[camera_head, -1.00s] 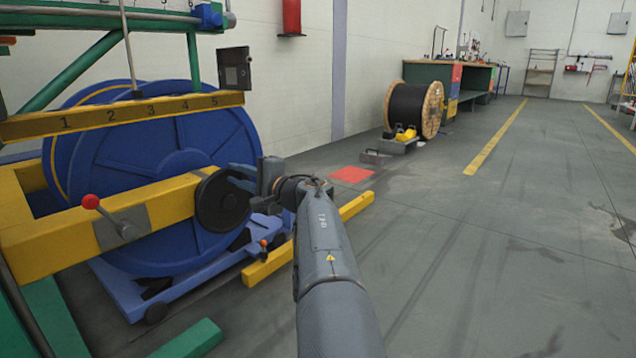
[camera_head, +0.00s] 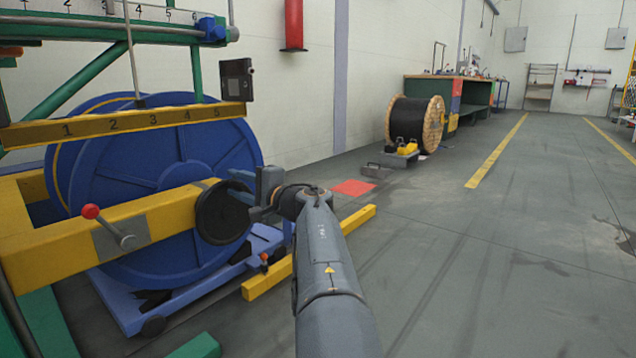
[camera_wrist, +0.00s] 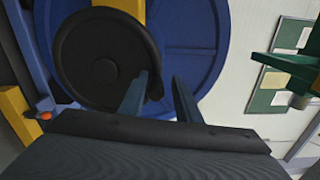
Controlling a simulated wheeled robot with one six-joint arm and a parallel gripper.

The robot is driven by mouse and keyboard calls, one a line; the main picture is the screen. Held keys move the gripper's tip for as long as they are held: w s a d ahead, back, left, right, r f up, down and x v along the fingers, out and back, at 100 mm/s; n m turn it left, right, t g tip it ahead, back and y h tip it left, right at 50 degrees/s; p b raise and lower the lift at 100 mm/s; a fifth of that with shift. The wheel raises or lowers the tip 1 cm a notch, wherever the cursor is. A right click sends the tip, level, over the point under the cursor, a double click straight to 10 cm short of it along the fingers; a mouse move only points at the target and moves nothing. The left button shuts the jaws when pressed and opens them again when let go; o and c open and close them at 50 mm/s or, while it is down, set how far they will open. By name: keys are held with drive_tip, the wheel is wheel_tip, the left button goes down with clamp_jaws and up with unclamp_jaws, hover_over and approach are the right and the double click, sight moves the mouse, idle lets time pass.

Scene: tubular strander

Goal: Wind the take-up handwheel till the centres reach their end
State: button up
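The black handwheel (camera_head: 222,212) is a round disc on the end of the yellow beam (camera_head: 150,218), in front of the blue reel (camera_head: 185,170). In the wrist view the handwheel (camera_wrist: 85,50) fills the upper left, with a hub near its middle. My gripper (camera_head: 243,180) is at the handwheel's right side. In the wrist view its two fingers (camera_wrist: 159,76) are spread. The left finger overlaps the wheel's right edge, and a dark bit of wheel shows between the fingers. A gap remains at the right finger. Contact cannot be told. The centres are not clearly visible.
A red-knobbed lever (camera_head: 92,212) stands on the yellow beam. A numbered yellow scale bar (camera_head: 125,124) crosses above it. The reel sits on a blue wheeled cradle (camera_head: 180,285); a yellow floor bar (camera_head: 310,255) lies right of it. Open floor (camera_head: 480,270) is to the right.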

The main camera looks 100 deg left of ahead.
drive_tip(key=shift+f, duration=0.5)
drive_tip(key=shift+w+r, duration=0.1)
drive_tip(key=shift+r, duration=0.1)
